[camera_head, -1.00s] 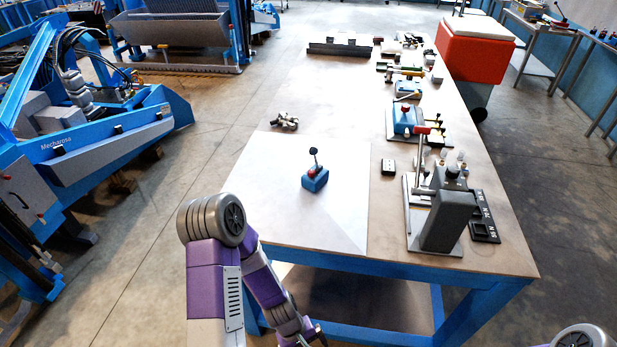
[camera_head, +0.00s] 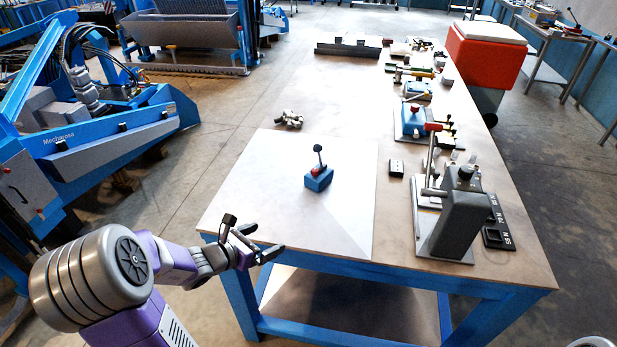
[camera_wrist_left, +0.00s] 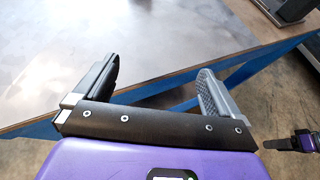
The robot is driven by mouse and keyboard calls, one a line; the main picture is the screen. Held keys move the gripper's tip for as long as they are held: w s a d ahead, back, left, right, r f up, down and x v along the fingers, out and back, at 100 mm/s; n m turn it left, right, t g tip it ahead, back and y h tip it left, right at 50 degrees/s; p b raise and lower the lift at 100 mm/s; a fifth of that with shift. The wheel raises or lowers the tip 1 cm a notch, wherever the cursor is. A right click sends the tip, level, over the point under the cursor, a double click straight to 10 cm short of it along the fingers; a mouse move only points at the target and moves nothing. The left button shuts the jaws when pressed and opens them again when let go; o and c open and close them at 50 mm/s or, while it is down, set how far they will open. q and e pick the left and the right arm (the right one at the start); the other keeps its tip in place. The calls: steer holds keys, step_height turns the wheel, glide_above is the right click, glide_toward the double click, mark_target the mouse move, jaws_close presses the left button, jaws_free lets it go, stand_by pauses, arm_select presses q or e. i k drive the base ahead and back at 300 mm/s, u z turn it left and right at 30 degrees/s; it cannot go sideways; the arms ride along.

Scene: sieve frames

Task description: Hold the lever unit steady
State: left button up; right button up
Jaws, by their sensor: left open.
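The lever unit (camera_head: 319,180) is a small blue box with a red part and a black-knobbed lever. It stands on the pale mat (camera_head: 268,205) on the near left part of the table. My left gripper (camera_head: 258,243) is open and empty at the table's near left edge, short of the lever unit and apart from it. In the left wrist view my left gripper (camera_wrist_left: 160,85) shows its two fingers spread, with the table edge beyond and nothing between them. The lever unit does not show there.
A grey lever press (camera_head: 455,215) stands on the right of the table (camera_head: 400,270), with several fixtures behind it. A small metal part (camera_head: 289,120) lies behind the mat. The mat around the lever unit is clear.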

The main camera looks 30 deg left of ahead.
mark_target(317, 148)
steer(key=i, duration=0.85)
